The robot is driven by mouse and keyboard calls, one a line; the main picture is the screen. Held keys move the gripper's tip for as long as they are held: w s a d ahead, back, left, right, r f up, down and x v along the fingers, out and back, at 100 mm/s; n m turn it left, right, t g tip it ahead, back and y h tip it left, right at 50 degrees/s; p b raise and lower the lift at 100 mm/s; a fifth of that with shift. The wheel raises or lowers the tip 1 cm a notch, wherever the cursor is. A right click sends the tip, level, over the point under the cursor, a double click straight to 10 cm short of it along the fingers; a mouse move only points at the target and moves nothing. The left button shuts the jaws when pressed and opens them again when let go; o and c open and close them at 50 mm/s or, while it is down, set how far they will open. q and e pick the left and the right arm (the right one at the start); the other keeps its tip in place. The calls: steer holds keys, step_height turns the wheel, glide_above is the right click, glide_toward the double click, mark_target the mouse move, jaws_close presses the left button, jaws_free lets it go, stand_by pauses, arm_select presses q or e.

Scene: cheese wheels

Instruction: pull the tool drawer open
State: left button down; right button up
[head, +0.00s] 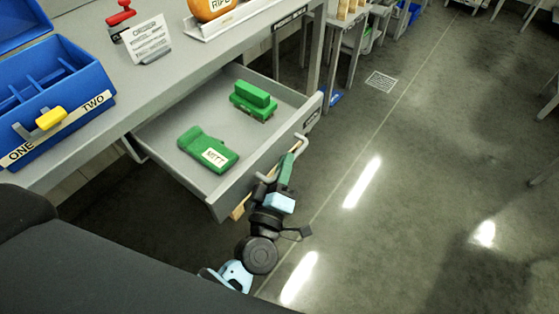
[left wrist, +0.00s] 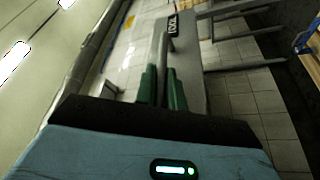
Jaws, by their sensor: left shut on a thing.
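The grey tool drawer (head: 195,187) stands pulled out from under the bench in the head view. A green mitt block labelled MITT (head: 210,150) and a green brush-like block (head: 254,100) lie inside it. My left gripper (head: 287,166) is at the drawer's front, shut on its bar handle (head: 302,142). In the left wrist view the green fingers (left wrist: 162,88) sit on both sides of the handle bar (left wrist: 161,52), with the drawer's labelled front (left wrist: 190,75) beyond. My right gripper is not in view.
The grey bench top (head: 150,92) carries a blue toolbox (head: 85,75) with ONE and TWO labels, a white sign (head: 147,40) and an orange cheese wheel (head: 208,8). A floor grate (head: 382,82) lies to the right. The floor right of the drawer is clear.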

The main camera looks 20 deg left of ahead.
arm_select(q)
steer(key=shift+d, duration=0.1)
steer(key=c, duration=1.5)
jaws_free()
steer(key=v, duration=0.8)
steer(key=shift+b, duration=0.4)
